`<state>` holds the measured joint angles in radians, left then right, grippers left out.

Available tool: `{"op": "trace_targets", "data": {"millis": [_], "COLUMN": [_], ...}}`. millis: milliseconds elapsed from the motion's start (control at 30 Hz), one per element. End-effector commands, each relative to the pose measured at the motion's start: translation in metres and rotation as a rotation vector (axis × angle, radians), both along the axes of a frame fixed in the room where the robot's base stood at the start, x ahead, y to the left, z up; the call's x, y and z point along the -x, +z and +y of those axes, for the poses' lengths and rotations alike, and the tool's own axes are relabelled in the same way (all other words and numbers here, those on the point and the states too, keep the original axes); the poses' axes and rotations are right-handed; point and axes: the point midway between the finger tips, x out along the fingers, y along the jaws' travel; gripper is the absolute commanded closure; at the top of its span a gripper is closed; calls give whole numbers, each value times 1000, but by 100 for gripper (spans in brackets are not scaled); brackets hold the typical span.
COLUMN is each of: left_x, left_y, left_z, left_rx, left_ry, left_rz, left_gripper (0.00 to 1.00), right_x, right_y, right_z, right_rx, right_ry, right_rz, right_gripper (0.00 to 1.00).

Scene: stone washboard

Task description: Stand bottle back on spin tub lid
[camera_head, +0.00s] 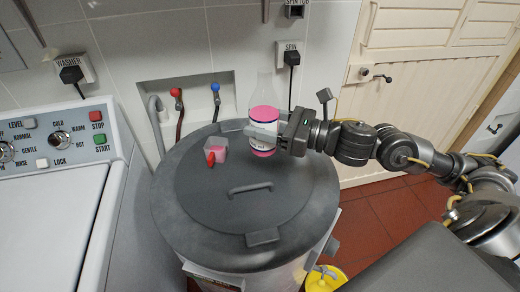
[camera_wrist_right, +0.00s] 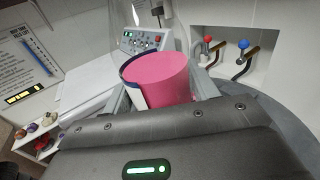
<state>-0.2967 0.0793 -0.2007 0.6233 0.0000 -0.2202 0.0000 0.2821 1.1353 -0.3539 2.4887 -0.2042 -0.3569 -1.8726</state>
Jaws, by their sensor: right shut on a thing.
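The bottle (camera_head: 264,118) is clear with pink liquid and a white label, and it is upright over the back part of the grey spin tub lid (camera_head: 205,213). My right gripper (camera_head: 262,135) is shut around the bottle's body from the right. In the right wrist view the pink bottle (camera_wrist_right: 160,75) sits between the two fingers (camera_wrist_right: 165,92). I cannot tell whether its base touches the lid. My left gripper is not in view.
A small clear cup with pink contents (camera_head: 217,150) and a red piece stands on the lid, left of the bottle. The lid has a raised handle (camera_head: 250,187). Taps (camera_head: 177,93) are behind, the washer (camera_head: 50,190) at left, and a yellow bucket (camera_head: 325,279) on the floor.

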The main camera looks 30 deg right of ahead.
Motion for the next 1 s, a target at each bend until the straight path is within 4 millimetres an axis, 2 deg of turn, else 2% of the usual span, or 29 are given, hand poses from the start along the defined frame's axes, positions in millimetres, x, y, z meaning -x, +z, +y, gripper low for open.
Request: {"op": "trace_targets", "data": {"millis": [167,367,433,500,600,800,1000], "left_x": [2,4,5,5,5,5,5], "left_y": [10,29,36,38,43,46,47], "left_z": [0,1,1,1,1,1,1], "left_rx": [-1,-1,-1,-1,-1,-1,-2], "left_ry": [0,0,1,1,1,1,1], "left_rz": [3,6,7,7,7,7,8], "left_gripper": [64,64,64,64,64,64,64], "right_x": [-23,-70,-86,-96,-108,-121,-124], "right_y": [-7,-27,-35,-53,-70,-89,-94], "right_z": [-10,-32,-39,-43,-49,-55,-56], "right_rx": [-4,-4,-4,-4,-4,-1,-2], "right_ry": [-4,-6,-5,-3,-3,-1,-1], "right_rz": [3,1,1,3,1,-3,-2], "right_gripper": [77,77,77,77,77,77,77]}}
